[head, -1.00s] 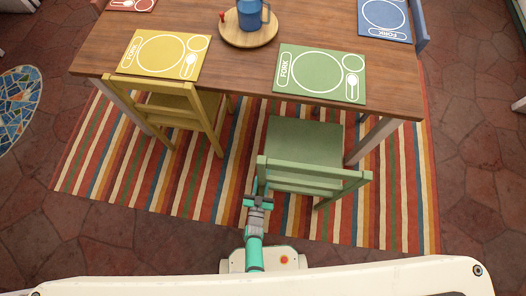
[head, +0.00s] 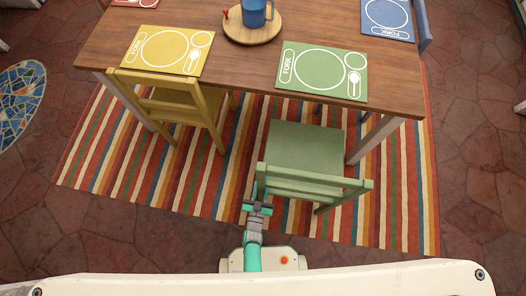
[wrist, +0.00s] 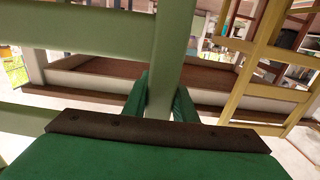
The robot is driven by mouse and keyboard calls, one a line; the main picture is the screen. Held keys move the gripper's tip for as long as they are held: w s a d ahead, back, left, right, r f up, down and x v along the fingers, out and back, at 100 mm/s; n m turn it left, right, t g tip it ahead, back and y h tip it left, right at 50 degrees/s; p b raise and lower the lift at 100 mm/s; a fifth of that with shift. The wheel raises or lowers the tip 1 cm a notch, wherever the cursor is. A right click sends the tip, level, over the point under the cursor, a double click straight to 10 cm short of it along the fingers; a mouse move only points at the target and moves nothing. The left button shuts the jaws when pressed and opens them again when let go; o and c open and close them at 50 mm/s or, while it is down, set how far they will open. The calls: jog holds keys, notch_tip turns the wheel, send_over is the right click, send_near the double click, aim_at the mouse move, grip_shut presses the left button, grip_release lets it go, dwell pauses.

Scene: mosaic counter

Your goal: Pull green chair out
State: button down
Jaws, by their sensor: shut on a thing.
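The green chair (head: 305,148) stands on the striped rug in front of the wooden table (head: 250,75), its backrest towards me. Most of its seat shows clear of the table edge. My gripper (head: 258,192) is at the left end of the backrest. In the wrist view my gripper (wrist: 160,100) is shut on the chair's upright back post (wrist: 172,60), with one green finger on each side of it. The chair's legs are partly hidden under the seat and backrest.
A yellow chair (head: 180,105) stands to the left at the table. A green placemat (head: 322,75) and a yellow placemat (head: 165,50) lie on the table. A round board (head: 240,38) holds a blue mug (head: 254,13). Rug and tile floor are clear to the right.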

jog(key=c, duration=1.4)
grip_release()
jog(key=shift+o, duration=0.2)
jog(key=v, duration=1.1)
jog(key=s+r+n+g+y, duration=0.1)
jog(key=s+r+y, duration=0.1)
jog(key=r, duration=1.7)
jog(key=s+d+r+n+g+y, duration=0.1)
jog(key=s+r, duration=0.4)
jog(key=r, duration=1.3)
jog(key=shift+r+n+y, duration=0.3)
jog(key=shift+r+y, duration=0.05)
jog(key=shift+y, duration=0.15)
